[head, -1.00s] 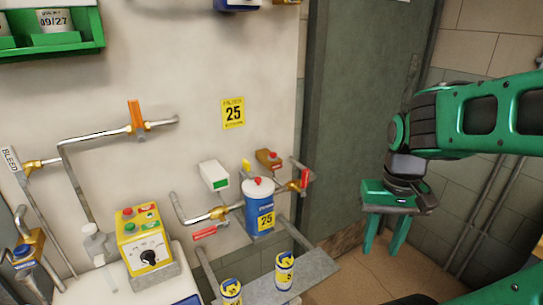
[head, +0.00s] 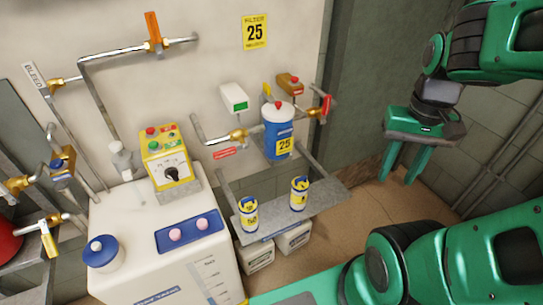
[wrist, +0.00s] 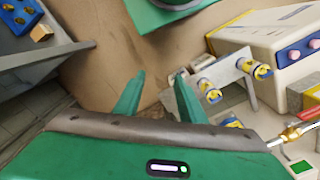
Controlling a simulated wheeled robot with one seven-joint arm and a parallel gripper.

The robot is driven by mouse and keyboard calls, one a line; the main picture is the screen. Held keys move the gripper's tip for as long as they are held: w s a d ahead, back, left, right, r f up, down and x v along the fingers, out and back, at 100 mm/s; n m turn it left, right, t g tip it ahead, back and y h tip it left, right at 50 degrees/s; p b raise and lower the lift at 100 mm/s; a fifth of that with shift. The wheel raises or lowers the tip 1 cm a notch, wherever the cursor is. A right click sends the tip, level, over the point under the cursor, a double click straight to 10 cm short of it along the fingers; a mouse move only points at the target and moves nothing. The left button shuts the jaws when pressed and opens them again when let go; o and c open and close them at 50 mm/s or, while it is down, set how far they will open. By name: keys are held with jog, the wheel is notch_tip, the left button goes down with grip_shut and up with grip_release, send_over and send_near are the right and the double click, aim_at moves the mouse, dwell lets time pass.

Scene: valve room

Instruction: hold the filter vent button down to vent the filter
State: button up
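The filter (head: 279,138) is a blue canister with a white cap and a yellow 25 label, mounted on the pipe at the wall. A small red button (head: 278,104) sits on top of its cap. My gripper (head: 397,181) hangs to the right of the filter, in front of the grey door, with its green fingers pointing down. The fingers are apart with nothing between them. In the wrist view my gripper (wrist: 159,78) is also open and empty over the floor. It does not touch the filter.
A grey shelf (head: 325,196) below the filter carries two yellow-and-blue cans (head: 299,194). A yellow control box (head: 166,158) and a white tank (head: 130,215) stand to the left. Pipes with an orange-handled valve (head: 154,33) run along the wall. Floor is free below my gripper.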

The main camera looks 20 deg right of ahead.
grip_shut()
dwell(1.8)
